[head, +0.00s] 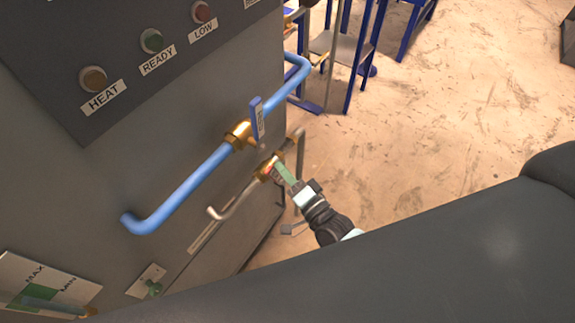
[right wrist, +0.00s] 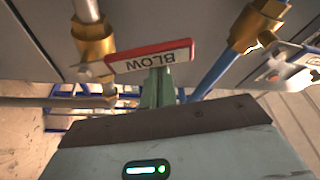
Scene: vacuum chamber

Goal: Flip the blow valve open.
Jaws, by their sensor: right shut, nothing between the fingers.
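The blow valve is a brass body (head: 279,157) on a thin grey pipe, low on the cabinet side. In the right wrist view its brass body (right wrist: 93,42) is at upper left. Its red lever with a white BLOW label (right wrist: 150,57) sticks out to the right, crosswise to the pipe there. My right gripper (head: 284,173) has its green fingers shut and empty at the lever. In the right wrist view the fingertips (right wrist: 159,80) meet the lever's lower edge; I cannot tell whether they touch. The lever is mostly hidden in the head view. My left gripper is not in view.
Just above runs a thick blue pipe (head: 185,185) with a brass valve and blue handle (head: 257,118). The grey cabinet (head: 90,180) fills the left, with HEAT, READY and LOW lamps. A blue frame (head: 350,60) stands behind. Open floor (head: 470,110) lies to the right.

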